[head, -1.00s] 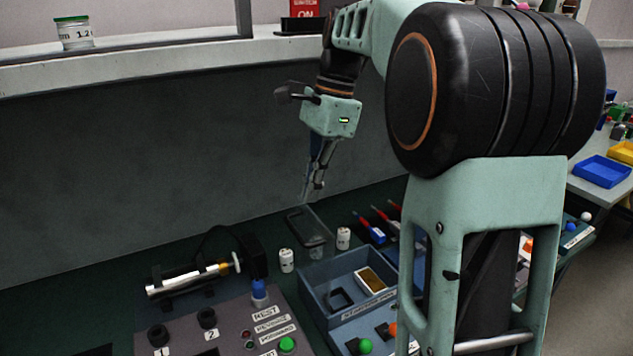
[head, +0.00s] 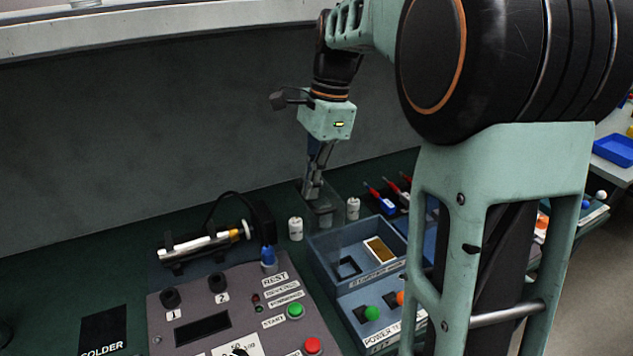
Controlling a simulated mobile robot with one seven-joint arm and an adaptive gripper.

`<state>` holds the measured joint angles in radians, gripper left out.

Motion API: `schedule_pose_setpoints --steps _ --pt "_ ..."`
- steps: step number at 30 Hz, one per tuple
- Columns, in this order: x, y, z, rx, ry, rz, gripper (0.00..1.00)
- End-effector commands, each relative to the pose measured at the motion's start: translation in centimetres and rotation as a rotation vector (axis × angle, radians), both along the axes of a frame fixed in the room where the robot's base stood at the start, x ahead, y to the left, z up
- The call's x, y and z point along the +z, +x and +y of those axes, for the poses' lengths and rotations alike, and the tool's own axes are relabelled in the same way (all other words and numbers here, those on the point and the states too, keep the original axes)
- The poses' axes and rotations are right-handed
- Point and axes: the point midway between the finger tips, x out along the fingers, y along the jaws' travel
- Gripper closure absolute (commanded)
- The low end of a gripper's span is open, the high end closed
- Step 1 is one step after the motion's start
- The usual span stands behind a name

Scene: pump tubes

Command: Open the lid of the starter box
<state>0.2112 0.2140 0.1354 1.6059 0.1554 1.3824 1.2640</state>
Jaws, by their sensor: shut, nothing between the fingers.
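The starter box (head: 318,258) is a blue-grey open-topped tray on the bench, right of the control panel, with lettering on its front. A black square frame (head: 346,267) and a tan-gold piece (head: 379,249) show inside it. A clear panel (head: 326,214), apparently its lid, stands raised at the back left of the box; its exact tilt is hard to tell. My gripper (head: 312,192) is shut and empty, pointing down at the panel's upper left. I cannot tell whether it touches the panel.
White cylinders (head: 295,229) and (head: 353,208) stand either side of the clear panel. A control panel (head: 220,303) and a pump tube assembly (head: 205,243) lie to the left. Red-and-blue tools (head: 381,201) lie right of the panel. A grey wall (head: 150,145) rises behind.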

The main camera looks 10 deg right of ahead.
Motion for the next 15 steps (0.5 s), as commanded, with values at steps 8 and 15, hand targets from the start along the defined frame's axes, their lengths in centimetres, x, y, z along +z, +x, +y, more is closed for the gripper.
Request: schedule_pose_setpoints --steps 8,15 --pt "-0.6 -0.7 3.7 0.005 -0.076 -0.02 1.0" --pt "-0.8 -0.9 4.6 0.0 -0.075 -0.02 1.0"
